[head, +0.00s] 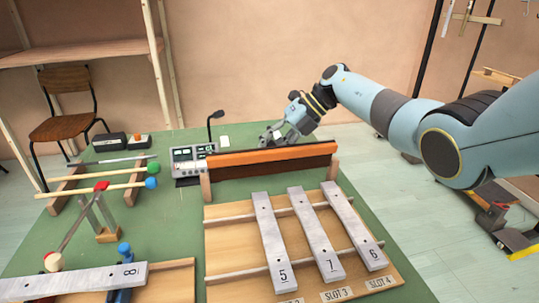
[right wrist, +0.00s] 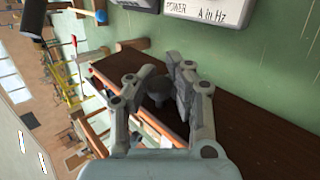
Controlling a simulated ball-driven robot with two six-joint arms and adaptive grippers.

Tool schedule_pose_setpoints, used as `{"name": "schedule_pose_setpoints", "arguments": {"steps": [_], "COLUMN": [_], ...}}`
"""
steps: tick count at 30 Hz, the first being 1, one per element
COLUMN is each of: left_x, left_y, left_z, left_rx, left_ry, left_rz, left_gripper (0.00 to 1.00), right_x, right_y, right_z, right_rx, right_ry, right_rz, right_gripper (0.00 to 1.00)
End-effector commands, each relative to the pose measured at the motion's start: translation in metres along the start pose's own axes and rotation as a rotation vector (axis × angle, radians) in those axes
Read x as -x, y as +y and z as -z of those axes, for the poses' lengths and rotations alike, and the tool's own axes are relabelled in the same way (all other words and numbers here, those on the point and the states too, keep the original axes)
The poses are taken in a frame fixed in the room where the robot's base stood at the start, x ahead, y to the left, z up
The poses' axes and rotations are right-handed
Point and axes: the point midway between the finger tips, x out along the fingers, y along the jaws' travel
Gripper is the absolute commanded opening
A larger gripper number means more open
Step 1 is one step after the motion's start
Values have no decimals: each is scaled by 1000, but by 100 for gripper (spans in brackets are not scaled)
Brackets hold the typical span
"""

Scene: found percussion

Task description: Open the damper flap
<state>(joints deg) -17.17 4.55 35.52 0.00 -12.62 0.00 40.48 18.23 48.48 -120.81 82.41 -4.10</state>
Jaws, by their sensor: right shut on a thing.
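The damper flap (head: 285,160) is a long dark brown board with an orange strip along it, held between wooden posts at the back of the green table. In the right wrist view, the brown board (right wrist: 245,135) runs behind my right gripper (right wrist: 158,90), whose fingers are shut on a dark round knob (right wrist: 157,86). The fingers partly hide the knob. I cannot tell the flap's exact angle. My left gripper is not in view.
Metal bars (head: 272,235) lie on a wooden frame in front of the flap. A grey meter box (head: 188,160) with a microphone (head: 212,122) stands close to the flap's left end. Mallets (head: 110,187) rest on a rack at left. Green table (head: 165,228) shows bare between them.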

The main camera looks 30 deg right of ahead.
Motion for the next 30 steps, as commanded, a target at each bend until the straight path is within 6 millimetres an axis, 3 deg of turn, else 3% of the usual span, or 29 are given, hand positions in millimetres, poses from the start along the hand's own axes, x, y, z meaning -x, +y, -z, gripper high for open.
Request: {"name": "schedule_pose_setpoints", "arguments": {"steps": [20, 21, 27, 30], "left_x": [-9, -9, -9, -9], "left_y": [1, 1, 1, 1], "left_z": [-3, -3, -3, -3], "left_rx": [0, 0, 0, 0], "left_ry": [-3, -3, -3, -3], "left_rz": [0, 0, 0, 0], "left_gripper": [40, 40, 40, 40], "right_x": [6, 6, 3, 2], "right_y": [0, 0, 0, 0], "right_z": [-10, -10, -8, -7], "right_rx": [-32, -32, -34, -35], "right_ry": [22, 22, 28, 31], "right_rz": [5, 5, 3, 2], "right_gripper": [0, 20, 46, 46]}}
